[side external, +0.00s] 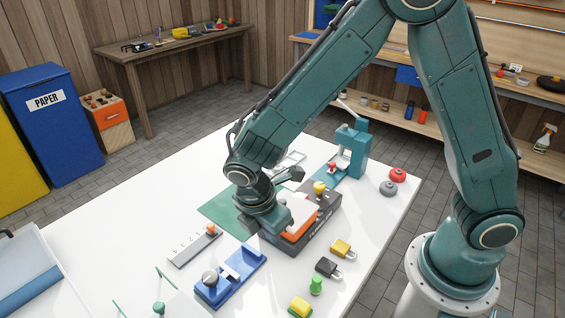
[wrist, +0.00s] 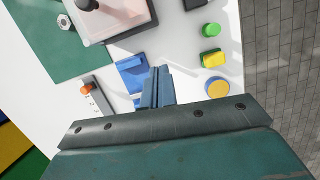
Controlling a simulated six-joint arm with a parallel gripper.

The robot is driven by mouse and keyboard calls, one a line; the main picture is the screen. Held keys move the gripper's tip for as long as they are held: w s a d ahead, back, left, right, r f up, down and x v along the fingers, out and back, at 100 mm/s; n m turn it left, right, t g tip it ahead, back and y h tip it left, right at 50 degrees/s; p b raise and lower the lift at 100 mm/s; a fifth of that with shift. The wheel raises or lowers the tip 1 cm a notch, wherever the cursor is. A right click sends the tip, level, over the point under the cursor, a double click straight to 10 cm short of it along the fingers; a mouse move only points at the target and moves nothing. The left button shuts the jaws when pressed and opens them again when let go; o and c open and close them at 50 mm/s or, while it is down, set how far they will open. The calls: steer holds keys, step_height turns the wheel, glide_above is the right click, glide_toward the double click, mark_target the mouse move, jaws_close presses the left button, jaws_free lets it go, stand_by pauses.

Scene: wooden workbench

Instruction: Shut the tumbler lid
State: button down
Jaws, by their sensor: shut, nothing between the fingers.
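The tumbler (side external: 318,236) is a dark grey box with an orange part and lettering on its front. It stands mid-table in the side view, partly hidden by my wrist. A pale, see-through lid-like panel (side external: 303,212) shows above the orange part; I cannot tell how far it is open. In the wrist view the tumbler (wrist: 118,22) is at the top, cut by the edge, with a dark round part on it.
A blue device (side external: 232,276) lies near my gripper, beside a grey strip with an orange knob (side external: 195,246). A green mat (side external: 228,212) lies behind. Yellow and black padlock-like blocks (side external: 341,248), green and yellow buttons and a teal press (side external: 353,150) stand around the tumbler.

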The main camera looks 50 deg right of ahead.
steer(key=shift+v, duration=2.5)
steer(key=s+d+r+m+t+y, duration=0.2)
steer(key=s+d+r+m, duration=0.2)
steer(key=d+r+m, duration=0.65)
steer(key=s+d+r+m+t, duration=0.3)
steer(key=s+d+r+m, duration=0.2)
steer(key=s, duration=0.6)
steer(key=shift+r+m+t+y, duration=0.4)
steer(key=shift+r+m, duration=0.25)
steer(key=shift+r, duration=0.1)
